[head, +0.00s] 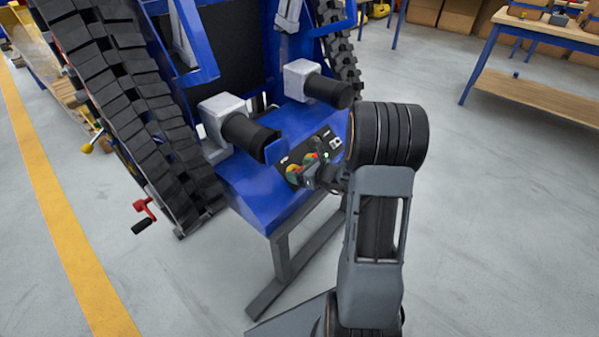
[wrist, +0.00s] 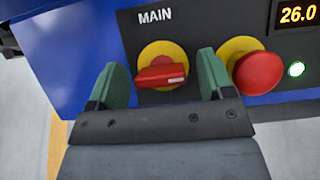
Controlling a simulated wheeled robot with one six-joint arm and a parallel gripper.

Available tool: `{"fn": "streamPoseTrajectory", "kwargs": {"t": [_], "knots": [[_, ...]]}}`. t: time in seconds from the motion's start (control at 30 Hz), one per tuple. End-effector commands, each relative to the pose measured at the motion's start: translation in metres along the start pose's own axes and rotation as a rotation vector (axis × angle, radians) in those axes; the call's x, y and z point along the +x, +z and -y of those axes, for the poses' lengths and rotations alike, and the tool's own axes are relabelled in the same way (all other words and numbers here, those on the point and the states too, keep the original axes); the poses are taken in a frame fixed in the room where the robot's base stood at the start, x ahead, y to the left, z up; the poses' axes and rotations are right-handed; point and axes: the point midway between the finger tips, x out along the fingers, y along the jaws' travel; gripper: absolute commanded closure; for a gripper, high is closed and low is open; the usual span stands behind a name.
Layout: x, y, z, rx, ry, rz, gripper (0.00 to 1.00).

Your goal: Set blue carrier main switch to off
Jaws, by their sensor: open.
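The blue carrier (head: 240,187) stands upright on its tracks, with a black control panel on its front ledge. In the wrist view, the main switch (wrist: 162,74) is a red rotary handle on a yellow round plate under the label MAIN. Its handle lies about horizontal, with a pale mark at its right end. My gripper (wrist: 160,88) is open, its two green fingertips left and right of the switch, apart from the handle. In the head view my arm hides part of the panel, and the gripper is small and partly hidden there.
A red mushroom button (wrist: 257,72) on a yellow plate sits close right of my right fingertip. A green light (wrist: 296,69) glows beside it, and a display (wrist: 298,12) reads 26.0. Two black handles (head: 250,137) stand behind the panel. A workbench (head: 540,90) is at the right.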

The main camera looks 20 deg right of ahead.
Motion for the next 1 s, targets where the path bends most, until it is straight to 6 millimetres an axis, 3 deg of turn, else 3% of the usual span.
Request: {"fn": "streamPoseTrajectory", "kwargs": {"t": [0.37, 0.9, 1.0], "knots": [[0.0045, 0.0, -0.0003, 0.0, 0.001, 0.0, 0.26], [0.0043, -0.0001, -0.0004, 0.0, 0.001, 0.0, 0.75], [0.0043, -0.0001, -0.0004, -0.003, 0.002, 0.0, 0.75]]}}
